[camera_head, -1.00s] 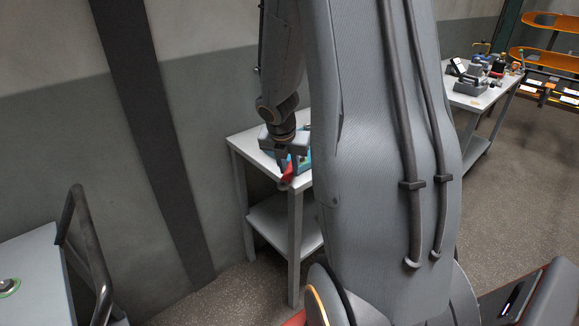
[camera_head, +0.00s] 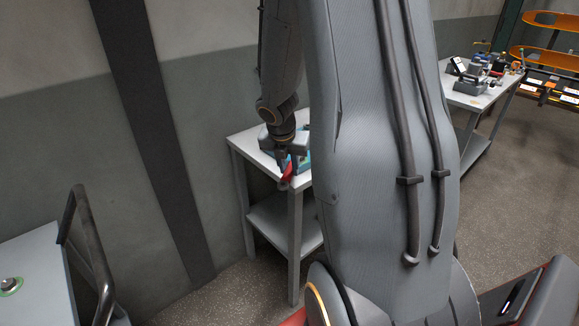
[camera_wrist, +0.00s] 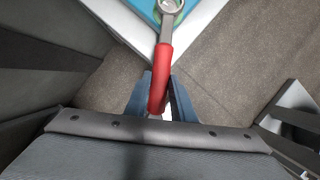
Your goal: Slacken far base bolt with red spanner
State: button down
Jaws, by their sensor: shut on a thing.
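The red spanner (camera_wrist: 162,75) is held in my gripper (camera_wrist: 161,100), whose two bluish fingers close on its red handle in the wrist view. Its grey ring end lies over a bolt with a green ring (camera_wrist: 172,8) at the top edge of that view, on a blue base (camera_wrist: 148,8). I cannot tell how deeply the ring is seated. In the head view the red spanner (camera_head: 287,174) shows below my gripper (camera_head: 287,160), at the table's front corner. My arm hides most of the blue base (camera_head: 303,160) there.
The base stands on a grey table (camera_head: 240,143) with a lower shelf (camera_head: 268,222), near the wall. A second table (camera_head: 468,97) with tools stands at the back right. A cart with a dark handle (camera_head: 75,215) is at the left. Floor between is clear.

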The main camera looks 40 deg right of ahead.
jog(key=shift+f+b, duration=0.95)
jog(key=shift+f, duration=0.15)
dwell(0.3)
jog(key=c, duration=2.1)
grip_release()
grip_shut()
jog(key=shift+s+d+r+n+t+y+p, duration=0.1)
jog(key=shift+s+d+n+t+y+p, duration=0.2)
jog(key=shift+s+d+n+p, duration=0.95)
jog(key=shift+s+d+n+t+y+p, duration=0.2)
jog(key=shift+s+d+n+p, duration=0.15)
jog(key=shift+d+n+p, duration=0.55)
jog(key=shift+s+d+n+t+y+p, duration=0.25)
jog(key=shift+d+n+p, duration=0.2)
jog(key=shift+p, duration=0.7)
dwell(0.4)
